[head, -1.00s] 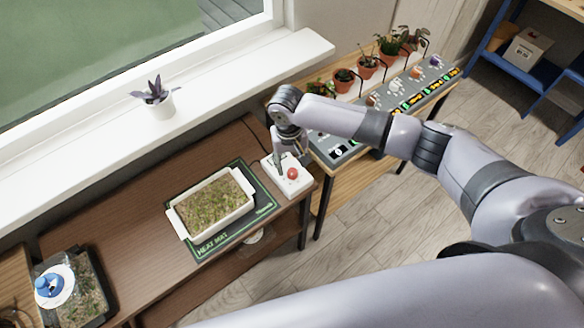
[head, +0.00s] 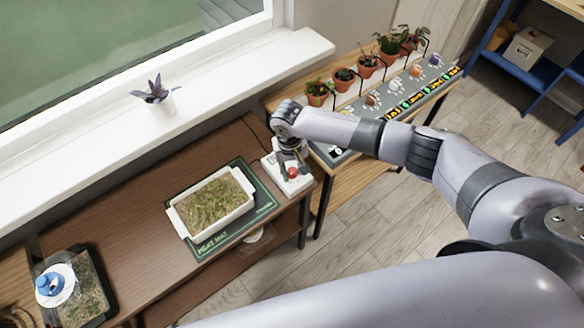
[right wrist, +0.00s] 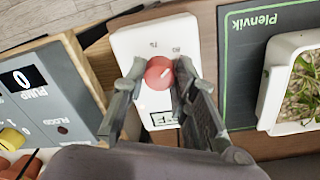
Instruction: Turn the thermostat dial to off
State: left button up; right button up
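The thermostat (head: 271,168) is a white box with a round red dial (head: 292,172), at the right end of the brown table. In the right wrist view the red dial (right wrist: 159,73) lies between the two fingertips of my right gripper (right wrist: 159,66), with printed marks on the white face (right wrist: 157,43) above it. My right gripper (head: 291,164) is open over the thermostat, one finger on each side of the dial. Any contact with the dial is unclear. The dial's pointer cannot be made out. My left gripper is not in view.
A green heat mat (head: 262,202) bearing a white seedling tray (head: 214,231) lies left of the thermostat. A grey control panel (head: 340,151) stands on the bench to the right, with several potted plants (head: 367,67) behind it. The white window sill (head: 230,75) is behind.

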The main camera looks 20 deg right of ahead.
grip_shut()
